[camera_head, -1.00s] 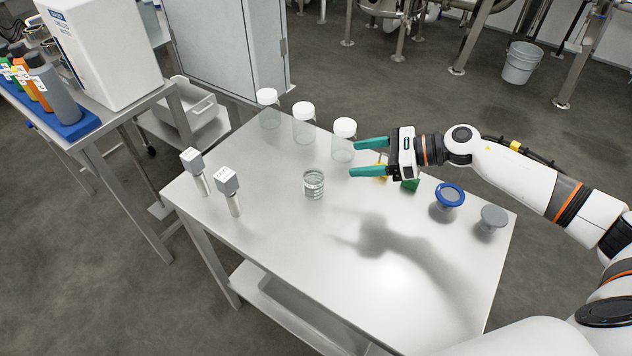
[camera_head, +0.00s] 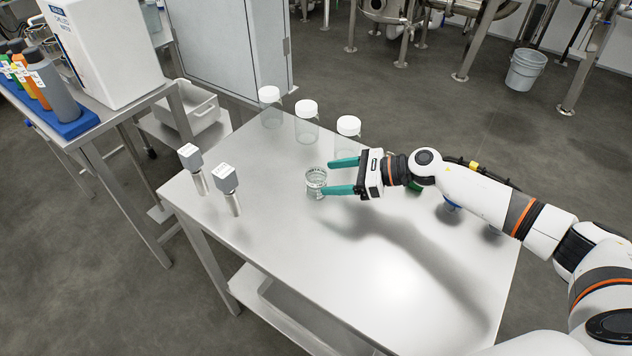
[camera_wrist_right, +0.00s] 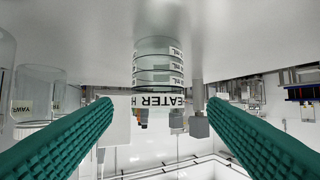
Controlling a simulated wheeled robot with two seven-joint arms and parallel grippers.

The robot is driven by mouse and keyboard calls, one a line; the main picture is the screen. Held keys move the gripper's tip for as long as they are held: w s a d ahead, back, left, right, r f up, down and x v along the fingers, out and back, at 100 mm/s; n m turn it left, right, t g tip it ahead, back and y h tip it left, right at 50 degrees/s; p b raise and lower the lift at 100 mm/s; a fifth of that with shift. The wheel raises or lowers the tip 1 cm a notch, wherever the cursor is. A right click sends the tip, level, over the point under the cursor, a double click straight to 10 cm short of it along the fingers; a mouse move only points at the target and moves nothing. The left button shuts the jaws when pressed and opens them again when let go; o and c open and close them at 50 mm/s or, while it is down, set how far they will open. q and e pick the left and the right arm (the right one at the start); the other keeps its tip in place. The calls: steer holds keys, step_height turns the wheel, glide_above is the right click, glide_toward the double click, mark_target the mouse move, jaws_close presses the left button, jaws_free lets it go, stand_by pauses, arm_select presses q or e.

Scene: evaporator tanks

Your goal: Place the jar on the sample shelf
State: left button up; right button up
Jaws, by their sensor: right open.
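A small clear glass vessel with dark markings (camera_head: 315,181) stands upright on the steel table. Several clear jars with white lids stand along its back edge: a left one (camera_head: 270,112), a middle one (camera_head: 307,128) and a right one (camera_head: 347,128). My right gripper (camera_head: 328,176) is open, its teal fingertips at the small vessel's right side. In the right wrist view the labelled vessel (camera_wrist_right: 158,75) appears centred between the spread fingers (camera_wrist_right: 160,104), not gripped. I cannot tell which surface is the sample shelf. My left gripper is out of view.
Two grey-headed metal probes (camera_head: 190,158) (camera_head: 226,180) stand at the table's left. The table (camera_head: 380,285) is clear in front. A side table with bottles stands left.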

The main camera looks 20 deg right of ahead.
mark_target(316, 178)
steer(key=p+x, duration=0.1)
steer(key=x, duration=0.3)
steer(key=shift+w+a+f+p, duration=0.1)
steer(key=shift+w+p, duration=0.05)
steer(key=shift+p, duration=0.25)
steer(key=shift+w+a+f, duration=0.25)
steer(key=shift+a, duration=0.1)
steer(key=c, duration=1.3)
steer(key=shift+o, duration=0.2)
